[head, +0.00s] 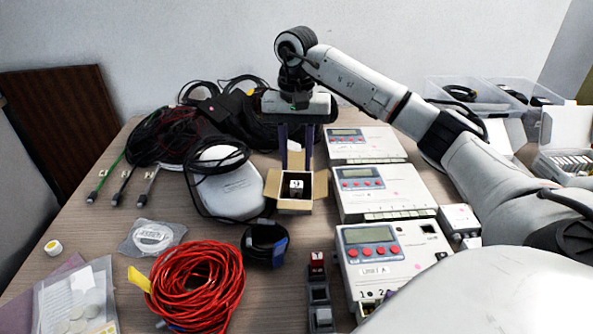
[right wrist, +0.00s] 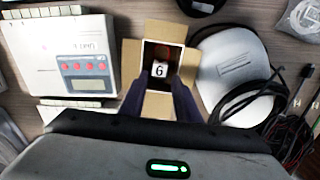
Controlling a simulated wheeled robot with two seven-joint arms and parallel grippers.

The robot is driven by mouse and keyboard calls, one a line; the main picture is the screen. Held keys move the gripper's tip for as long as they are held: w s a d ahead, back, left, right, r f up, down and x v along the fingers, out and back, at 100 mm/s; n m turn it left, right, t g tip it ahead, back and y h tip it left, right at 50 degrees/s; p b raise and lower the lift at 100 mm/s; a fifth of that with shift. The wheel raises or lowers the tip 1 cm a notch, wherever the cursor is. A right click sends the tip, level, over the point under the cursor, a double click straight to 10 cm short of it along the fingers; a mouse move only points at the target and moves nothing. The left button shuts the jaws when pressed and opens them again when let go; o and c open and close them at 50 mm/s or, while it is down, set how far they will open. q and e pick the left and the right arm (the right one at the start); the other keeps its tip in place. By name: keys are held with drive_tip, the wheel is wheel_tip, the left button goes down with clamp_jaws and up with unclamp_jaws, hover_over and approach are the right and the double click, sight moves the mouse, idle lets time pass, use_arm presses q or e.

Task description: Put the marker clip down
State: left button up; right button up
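A small dark marker clip with a white numbered label (head: 296,184) sits inside an open cardboard box (head: 295,206) in the middle of the table. The clip also shows in the right wrist view (right wrist: 160,71), its label reading like a 6 from that side. My right gripper (head: 296,158) is above and behind the clip, its two dark fingers apart with nothing between them. In the right wrist view the fingers (right wrist: 161,92) point toward the box. My left gripper is not in view.
White sensor units (head: 372,187) stand right of the box. A grey rounded case (head: 228,192) with black cable lies left. A black strip with a red block (head: 317,262), a red cable coil (head: 197,285) and a black coil (head: 264,243) lie in front.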

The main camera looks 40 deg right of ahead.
sight(297, 184)
wheel_tip(297, 184, up, 6)
drive_tip(key=shift+p, duration=0.4)
idle(1.3)
